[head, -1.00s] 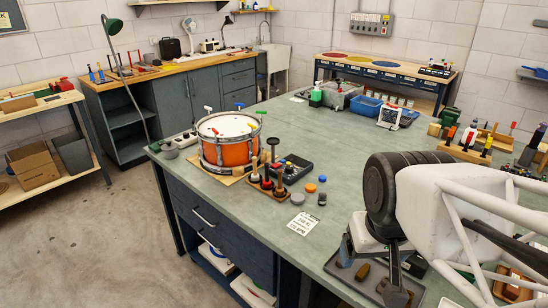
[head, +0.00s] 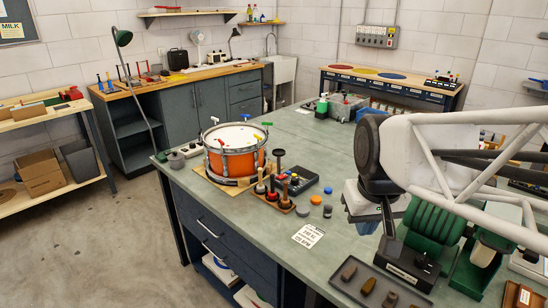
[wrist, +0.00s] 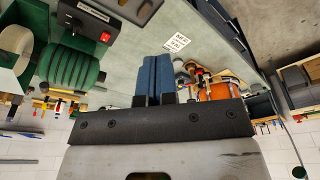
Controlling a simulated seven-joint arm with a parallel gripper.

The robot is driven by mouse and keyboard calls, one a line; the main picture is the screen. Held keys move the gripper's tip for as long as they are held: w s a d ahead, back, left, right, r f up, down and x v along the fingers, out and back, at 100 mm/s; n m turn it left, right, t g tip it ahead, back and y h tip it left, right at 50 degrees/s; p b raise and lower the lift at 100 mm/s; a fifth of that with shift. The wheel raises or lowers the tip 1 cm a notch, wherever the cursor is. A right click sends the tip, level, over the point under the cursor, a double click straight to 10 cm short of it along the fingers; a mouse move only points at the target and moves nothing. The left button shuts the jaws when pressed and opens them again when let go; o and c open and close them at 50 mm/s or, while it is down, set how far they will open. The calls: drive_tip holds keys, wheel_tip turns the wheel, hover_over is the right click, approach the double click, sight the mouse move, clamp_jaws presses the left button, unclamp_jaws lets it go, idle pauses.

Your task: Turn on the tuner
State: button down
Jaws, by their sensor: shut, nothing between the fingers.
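No device in view is clearly marked as the tuner. A dark flat device (head: 297,179) with small coloured parts on top lies right of the orange drum (head: 235,157) on the bench. A black box (head: 405,265) with a pale label stands at the front right; in the wrist view a black box (wrist: 85,22) shows a red switch. My gripper (head: 388,224) hangs over the bench, pointing down, left of the green ribbed part (head: 438,230). Its blue fingers (wrist: 153,78) are pressed together and empty, apart from both devices.
A grey tray (head: 345,288) with dark pieces lies at the front. A wooden stand with handled tools (head: 280,197) and a printed card (head: 308,236) lie nearer the drum. The bench between the card and the far grey bin (head: 345,108) is largely clear.

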drive_tip(key=w+a+r+n, duration=0.2)
drive_tip(key=w+r, duration=0.1)
drive_tip(key=w, duration=1.2)
drive_tip(key=n+g+y, duration=0.1)
drive_tip(key=n+g, duration=0.2)
drive_tip(key=n, duration=0.3)
hover_over(279, 178)
drive_tip(key=w+d, duration=0.1)
drive_tip(key=d, duration=0.1)
wheel_tip(279, 178, down, 15)
drive_tip(key=shift+w+a+f, duration=0.25)
drive_tip(key=shift+w+f, duration=0.1)
drive_tip(key=shift+w, duration=0.05)
drive_tip(key=f, duration=0.9)
drive_tip(key=s+a+f, duration=0.1)
drive_tip(key=f, duration=0.4)
drive_tip(key=shift+s+a, duration=0.1)
